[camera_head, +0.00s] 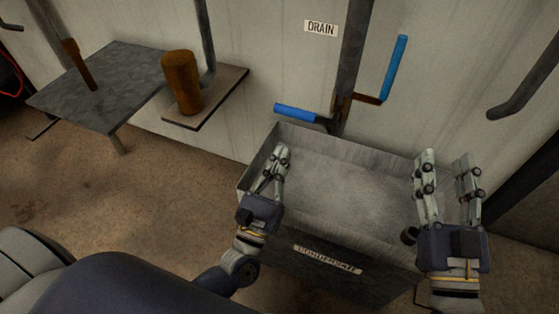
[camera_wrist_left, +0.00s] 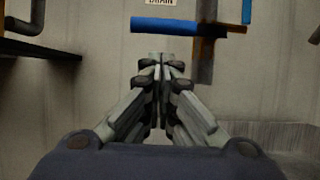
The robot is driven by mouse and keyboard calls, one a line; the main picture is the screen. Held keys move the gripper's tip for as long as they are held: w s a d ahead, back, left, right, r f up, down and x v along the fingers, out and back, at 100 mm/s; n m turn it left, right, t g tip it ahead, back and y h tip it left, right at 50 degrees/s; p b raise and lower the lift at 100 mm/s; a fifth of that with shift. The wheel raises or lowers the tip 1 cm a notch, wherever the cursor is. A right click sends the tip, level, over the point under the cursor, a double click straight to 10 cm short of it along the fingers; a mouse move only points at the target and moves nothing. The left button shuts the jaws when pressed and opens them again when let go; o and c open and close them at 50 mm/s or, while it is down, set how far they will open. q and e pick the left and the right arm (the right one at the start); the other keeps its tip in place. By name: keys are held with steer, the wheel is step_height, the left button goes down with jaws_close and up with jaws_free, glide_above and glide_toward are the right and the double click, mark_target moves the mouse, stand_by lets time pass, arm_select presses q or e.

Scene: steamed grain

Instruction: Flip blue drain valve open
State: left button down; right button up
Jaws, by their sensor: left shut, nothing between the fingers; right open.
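Two blue-handled valve levers are on the pipe at the wall, below the DRAIN sign (camera_head: 321,28). One blue handle (camera_head: 296,112) points left, nearly level, above the tank's back edge; it also shows in the left wrist view (camera_wrist_left: 172,25), ahead of my fingers. The other blue handle (camera_head: 394,68) stands upright to the right of the pipe. My left gripper (camera_head: 283,150) is shut and empty, over the tank's left side, below and apart from the level handle. My right gripper (camera_head: 446,155) is open and empty at the tank's right side.
The open grey metal tank (camera_head: 345,150) stands under the valves, with a label on its front. A grey table (camera_head: 110,85) and a low shelf with a rusty brown cylinder (camera_head: 182,82) are at the left. A grey pipe (camera_head: 525,85) juts out at the right.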

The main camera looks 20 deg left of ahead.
mark_target(306, 116)
arm_select(q)
steer(key=x, duration=0.6)
steer(key=shift+w, duration=0.3)
steer(key=shift+w+r, duration=0.1)
steer(key=shift+r, duration=0.15)
